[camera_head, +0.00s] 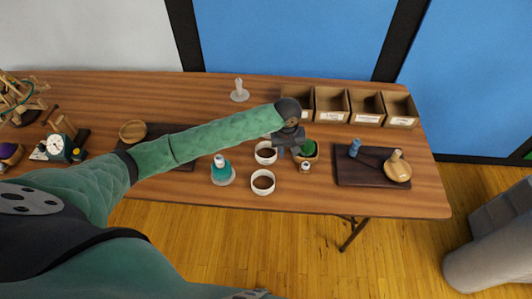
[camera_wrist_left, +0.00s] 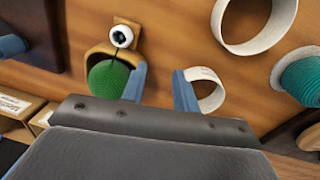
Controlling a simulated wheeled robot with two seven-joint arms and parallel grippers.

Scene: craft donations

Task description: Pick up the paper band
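Two white ring-shaped paper bands lie on the wooden table. The farther band (camera_head: 265,153) is just left of my left gripper (camera_head: 287,151); the nearer band (camera_head: 262,182) sits closer to the front edge. In the left wrist view, the farther band (camera_wrist_left: 213,92) is partly hidden behind the right-hand blue finger, and the nearer band (camera_wrist_left: 285,27) is at the top. My left gripper (camera_wrist_left: 160,88) has its fingers apart, with nothing visibly held between them. I cannot tell whether a finger touches the farther band. My right gripper is not in view.
A bowl with a green ball (camera_head: 308,148) and a small spool (camera_head: 305,167) crowd the gripper's right. A teal thread cone (camera_head: 222,172) stands left of the bands. Labelled bins (camera_head: 331,116) line the back; a dark tray (camera_head: 345,178) lies right.

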